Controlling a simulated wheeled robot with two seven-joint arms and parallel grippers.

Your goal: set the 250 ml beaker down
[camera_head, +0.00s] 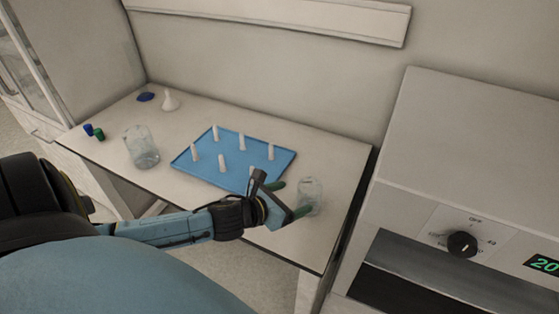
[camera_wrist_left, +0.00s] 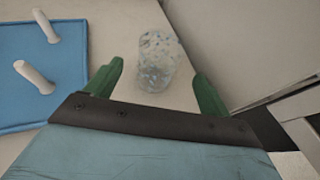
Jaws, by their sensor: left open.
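A clear glass beaker (camera_head: 311,194) stands upright on the white table, right of the blue peg mat. My left gripper (camera_head: 290,198) is beside it, with its green fingers apart. In the left wrist view the beaker (camera_wrist_left: 157,62) appears beyond and between the open green fingertips (camera_wrist_left: 158,82), with clear space on both sides. A larger clear glass beaker (camera_head: 141,147) stands at the left of the table. I cannot read volume marks on either. My right gripper is not in view.
The blue mat (camera_head: 190,168) with several white pegs lies mid-table. A white funnel (camera_head: 170,101), a blue item (camera_head: 146,96) and small blue and green caps (camera_head: 98,134) are at the left. An oven-like unit (camera_head: 461,180) with a dial stands right of the table edge.

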